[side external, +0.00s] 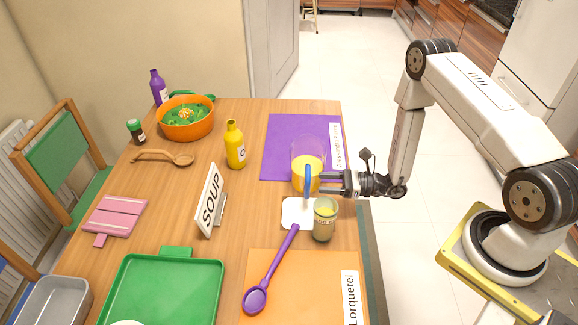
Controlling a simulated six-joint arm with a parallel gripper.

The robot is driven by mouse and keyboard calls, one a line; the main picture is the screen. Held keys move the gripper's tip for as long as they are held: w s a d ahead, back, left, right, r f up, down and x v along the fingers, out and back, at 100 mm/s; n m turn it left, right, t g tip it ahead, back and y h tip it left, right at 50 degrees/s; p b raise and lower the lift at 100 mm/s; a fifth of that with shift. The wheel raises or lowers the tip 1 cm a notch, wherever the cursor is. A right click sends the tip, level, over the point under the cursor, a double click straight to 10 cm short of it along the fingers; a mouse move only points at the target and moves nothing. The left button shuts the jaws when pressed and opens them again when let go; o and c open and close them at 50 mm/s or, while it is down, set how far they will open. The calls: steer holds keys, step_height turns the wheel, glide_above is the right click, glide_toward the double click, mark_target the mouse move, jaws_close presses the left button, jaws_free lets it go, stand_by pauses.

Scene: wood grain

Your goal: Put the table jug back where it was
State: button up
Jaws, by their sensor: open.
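The table jug (300,171) is clear and holds yellow liquid. It looks upright at the near edge of the purple mat (283,133), and I cannot tell whether its base touches the mat or the table. Its blue handle (308,183) faces the camera. My gripper (321,182) is open at the jug's right, its fingers level with the handle. I cannot tell whether the handle lies between the fingers or whether they touch it. A white square pad (291,212) lies just in front of the jug.
A purple spoon (272,268) lies across the orange mat (318,280). A SOUP sign (210,202), yellow bottle (235,148) and orange bowl (187,121) stand left. Bare wood lies between sign and jug.

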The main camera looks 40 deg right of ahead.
steer(key=v, duration=0.8)
steer(key=shift+r, duration=0.1)
stand_by(0.6)
steer(key=s+a+r+n+g+h, duration=0.4)
steer(key=s+a+r+n+g, duration=0.35)
steer(key=n+g, duration=0.85)
step_height(320, 180, up, 10)
steer(key=w+n+t+h, duration=0.2)
steer(key=n+t+h, duration=0.3)
steer(key=n+h, duration=0.3)
steer(key=shift+w+f+n+t+h, duration=0.15)
steer(key=shift+n+t+h, duration=0.15)
steer(key=shift+n, duration=1.1)
